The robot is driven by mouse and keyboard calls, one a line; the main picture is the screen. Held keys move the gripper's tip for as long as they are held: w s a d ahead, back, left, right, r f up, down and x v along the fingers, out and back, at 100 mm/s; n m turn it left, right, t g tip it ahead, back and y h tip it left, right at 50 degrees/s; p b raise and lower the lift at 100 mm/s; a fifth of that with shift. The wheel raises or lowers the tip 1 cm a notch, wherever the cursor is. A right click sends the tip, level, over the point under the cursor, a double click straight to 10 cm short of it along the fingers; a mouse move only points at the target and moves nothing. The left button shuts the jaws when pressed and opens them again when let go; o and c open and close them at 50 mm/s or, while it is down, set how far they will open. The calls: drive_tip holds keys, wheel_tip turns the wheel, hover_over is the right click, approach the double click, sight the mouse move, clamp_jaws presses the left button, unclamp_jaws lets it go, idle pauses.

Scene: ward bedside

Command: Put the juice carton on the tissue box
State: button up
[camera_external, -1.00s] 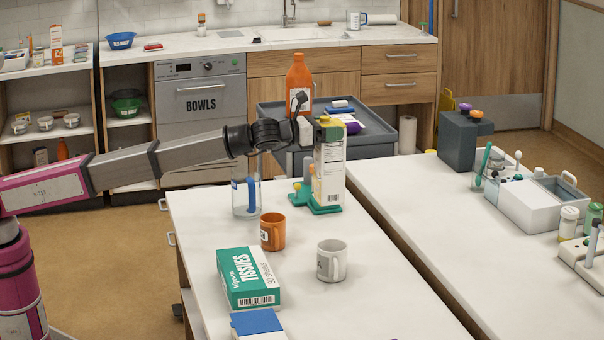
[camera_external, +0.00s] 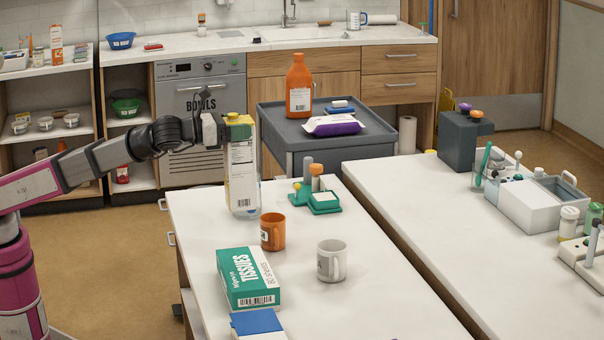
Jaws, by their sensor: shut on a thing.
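The juice carton (camera_external: 242,170) is tall and white with a yellow-green top and printed text on its side. It is upright near the back left of the white table. My gripper (camera_external: 222,130) is at the carton's upper left side, shut on it; the fingers are mostly hidden. The carton covers much of a clear container behind it. I cannot tell for certain whether its base is clear of the table. The tissue box (camera_external: 248,278) is green and white and lies flat near the table's front left, with its top bare.
An orange mug (camera_external: 273,231) stands between the carton and the tissue box. A white mug (camera_external: 331,260) is right of the box, and a blue item (camera_external: 258,324) lies in front. A green holder (camera_external: 321,201) stands right of the carton. The table's right part is clear.

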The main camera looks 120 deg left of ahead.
drive_tip(key=w+d+f, duration=0.7)
drive_tip(key=d+f, duration=0.2)
drive_tip(key=f, duration=0.1)
drive_tip(key=shift+d+f, duration=0.3)
drive_tip(key=shift+f, duration=0.05)
idle(0.3)
drive_tip(key=shift+w+f, duration=0.1)
drive_tip(key=o, duration=1.8)
drive_tip(key=v, duration=1.2)
